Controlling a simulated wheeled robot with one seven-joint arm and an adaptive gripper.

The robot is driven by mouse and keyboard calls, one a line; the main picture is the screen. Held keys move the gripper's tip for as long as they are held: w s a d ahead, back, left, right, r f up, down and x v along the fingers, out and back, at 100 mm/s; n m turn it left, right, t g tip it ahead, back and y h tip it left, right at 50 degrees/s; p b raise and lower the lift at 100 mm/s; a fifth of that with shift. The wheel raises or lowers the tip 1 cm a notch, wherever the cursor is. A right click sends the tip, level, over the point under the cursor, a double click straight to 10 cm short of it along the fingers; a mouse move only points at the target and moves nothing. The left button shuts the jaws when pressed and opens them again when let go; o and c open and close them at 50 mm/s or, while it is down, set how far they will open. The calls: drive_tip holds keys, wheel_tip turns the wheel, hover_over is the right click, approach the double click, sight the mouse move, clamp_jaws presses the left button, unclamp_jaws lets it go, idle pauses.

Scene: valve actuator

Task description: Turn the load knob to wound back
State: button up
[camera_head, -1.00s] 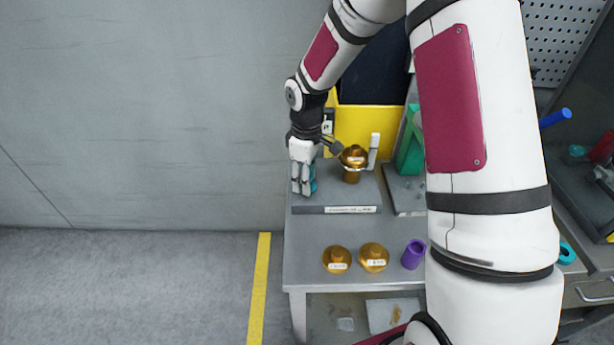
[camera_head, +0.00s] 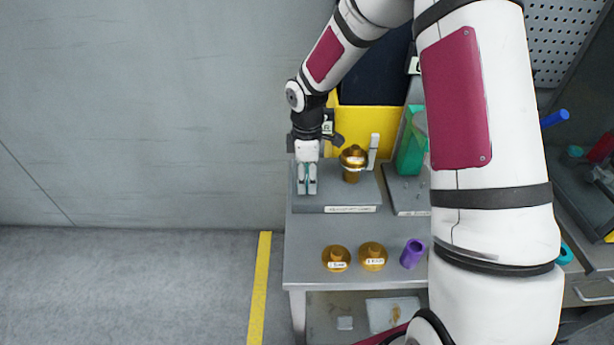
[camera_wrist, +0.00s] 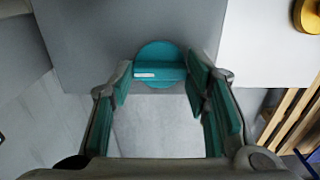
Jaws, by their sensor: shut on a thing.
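The load knob (camera_wrist: 160,52) is a teal disc with a raised bar across it, in the upper middle of the wrist view. The bar lies nearly level and has a small white mark at its left end. The knob is on a grey block (camera_wrist: 100,35). My gripper (camera_wrist: 160,80) has its teal-padded fingers on either side of the knob, shut on its bar. In the head view my gripper (camera_head: 307,190) points down at the left end of the grey block, and its fingers hide the knob there.
A brass valve piece (camera_head: 352,160) stands on the block right of my gripper. Two brass caps (camera_head: 336,258) (camera_head: 373,256) and a purple cylinder (camera_head: 412,254) are on the bench in front. A yellow bin (camera_head: 380,125) and a green part (camera_head: 412,155) are behind.

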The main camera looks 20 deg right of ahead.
sight(307, 181)
drive_tip(key=o, duration=1.2)
drive_tip(key=shift+c, duration=0.2)
drive_tip(key=shift+r, duration=0.1)
wheel_tip(307, 181, up, 12)
